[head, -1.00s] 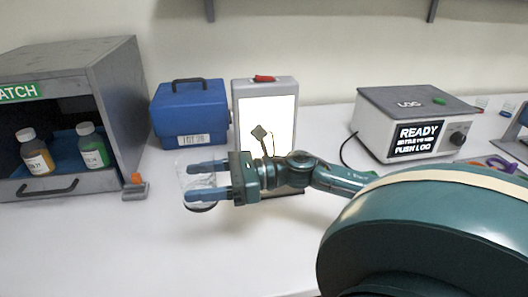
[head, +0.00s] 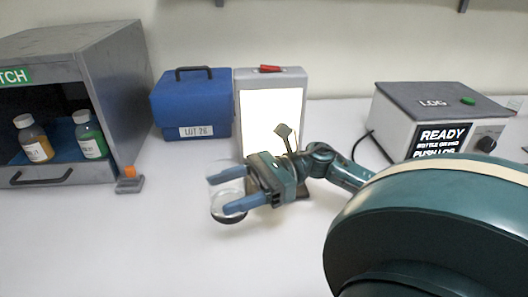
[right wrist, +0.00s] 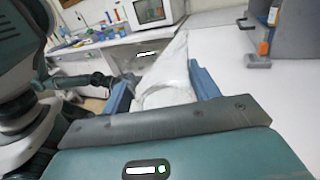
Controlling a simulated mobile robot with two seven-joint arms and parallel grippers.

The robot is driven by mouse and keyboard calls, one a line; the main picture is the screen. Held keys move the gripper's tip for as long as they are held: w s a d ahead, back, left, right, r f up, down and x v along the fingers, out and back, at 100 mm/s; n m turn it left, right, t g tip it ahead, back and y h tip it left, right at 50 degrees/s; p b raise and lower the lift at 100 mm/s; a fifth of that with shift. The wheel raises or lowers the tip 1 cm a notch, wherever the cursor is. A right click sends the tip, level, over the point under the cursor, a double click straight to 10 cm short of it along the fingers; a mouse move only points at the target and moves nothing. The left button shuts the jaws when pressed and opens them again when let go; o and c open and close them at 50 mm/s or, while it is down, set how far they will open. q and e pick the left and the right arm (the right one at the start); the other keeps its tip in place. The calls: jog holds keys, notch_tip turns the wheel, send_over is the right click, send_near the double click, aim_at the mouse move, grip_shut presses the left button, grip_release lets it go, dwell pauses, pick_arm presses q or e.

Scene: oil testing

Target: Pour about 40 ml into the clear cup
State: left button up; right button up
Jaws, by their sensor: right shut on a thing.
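My right gripper (head: 222,193) is shut on the clear cup (head: 224,190), its two blue fingers on either side. The cup is held in front of the lit white panel (head: 268,115) and looks slightly tilted. A dark layer shows at its bottom; I cannot tell whether it is liquid or the base. In the right wrist view the clear cup (right wrist: 172,75) sits between the fingers. A bottle of brown liquid (head: 37,147) and a bottle of green liquid (head: 93,143) stand capped in the grey hatch cabinet (head: 118,85).
A blue case (head: 193,108) labelled LOT 26 stands by the panel. The log device (head: 405,125), reading READY, stands at right. An orange-topped piece (head: 129,182) sits by the hatch corner. The white table is clear in front.

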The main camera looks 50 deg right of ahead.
aim_at(241, 171)
pick_arm(q)
jog(key=shift+r, duration=0.1)
pick_arm(e)
jog(key=shift+r, duration=0.15)
